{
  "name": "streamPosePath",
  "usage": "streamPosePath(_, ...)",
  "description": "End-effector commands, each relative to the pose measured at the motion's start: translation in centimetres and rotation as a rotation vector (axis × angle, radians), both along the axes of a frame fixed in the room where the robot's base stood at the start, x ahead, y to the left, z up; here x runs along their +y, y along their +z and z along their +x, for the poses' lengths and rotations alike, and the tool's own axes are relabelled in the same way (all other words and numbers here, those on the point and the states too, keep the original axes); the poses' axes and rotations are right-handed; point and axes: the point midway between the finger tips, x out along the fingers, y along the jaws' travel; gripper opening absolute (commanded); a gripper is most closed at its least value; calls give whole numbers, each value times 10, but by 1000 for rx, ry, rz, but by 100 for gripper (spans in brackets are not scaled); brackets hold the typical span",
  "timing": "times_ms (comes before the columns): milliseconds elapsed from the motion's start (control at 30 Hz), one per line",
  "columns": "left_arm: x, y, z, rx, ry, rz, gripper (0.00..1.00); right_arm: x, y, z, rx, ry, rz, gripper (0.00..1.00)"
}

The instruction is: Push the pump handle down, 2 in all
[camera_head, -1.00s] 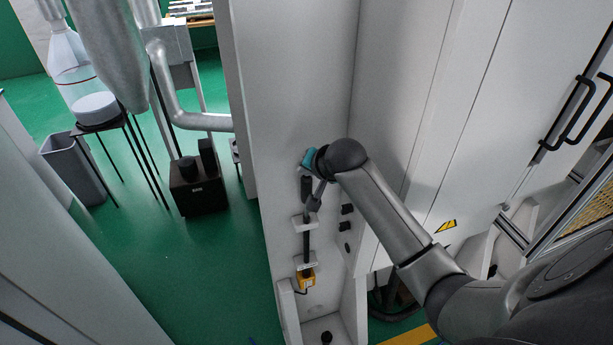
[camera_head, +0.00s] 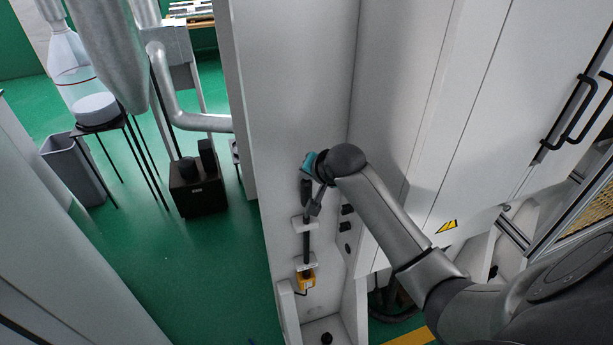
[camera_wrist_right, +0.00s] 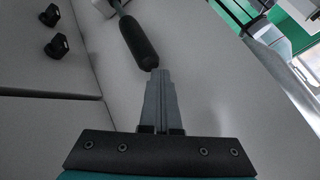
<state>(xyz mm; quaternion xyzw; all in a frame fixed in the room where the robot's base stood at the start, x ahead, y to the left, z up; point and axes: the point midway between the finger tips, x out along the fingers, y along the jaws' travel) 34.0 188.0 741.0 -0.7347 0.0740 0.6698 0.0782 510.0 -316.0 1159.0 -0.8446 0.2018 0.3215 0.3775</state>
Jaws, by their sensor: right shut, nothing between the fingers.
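The pump handle (camera_head: 306,193) is a dark grip on a thinner upright rod (camera_head: 306,238), mounted on the white wall in the head view. In the right wrist view the black handle (camera_wrist_right: 138,42) runs from the top middle to just ahead of my fingertips. My right gripper (camera_wrist_right: 160,73) is shut and empty, its grey fingertips at the handle's free end. I cannot tell whether they touch. In the head view its teal wrist is just above the handle; the fingertips are not clear there. My left gripper is not in view.
White brackets (camera_head: 305,224) flank the rod, with a yellow part (camera_head: 306,279) below. Two black knobs (camera_head: 346,210) are on the wall to the right. White panels (camera_head: 395,110) stand close to my right arm.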

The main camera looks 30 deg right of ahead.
Motion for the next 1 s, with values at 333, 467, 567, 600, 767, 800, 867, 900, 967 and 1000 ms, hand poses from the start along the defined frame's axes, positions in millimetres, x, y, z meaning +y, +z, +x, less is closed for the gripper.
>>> streamPosePath(333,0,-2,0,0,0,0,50,1,-8,-1,8,1,2,0)
streamPosePath(467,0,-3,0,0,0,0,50,1,-10,-2,9,2,3,0)
streamPosePath(567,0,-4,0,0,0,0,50,1,-11,-2,9,2,3,0)
streamPosePath(600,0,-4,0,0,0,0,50,1,-11,-2,9,2,3,0)
streamPosePath(767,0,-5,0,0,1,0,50,1,-13,-2,9,2,3,0)
streamPosePath(800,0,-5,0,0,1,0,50,1,-14,-2,9,2,3,0)
streamPosePath(867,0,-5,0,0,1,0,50,1,-15,-2,9,2,3,0)
streamPosePath(900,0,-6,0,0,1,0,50,1,-15,-2,9,2,3,0)
streamPosePath(967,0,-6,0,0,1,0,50,2,-16,-2,9,2,3,0)
streamPosePath(1000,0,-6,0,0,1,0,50,1,-16,-2,9,2,3,0)
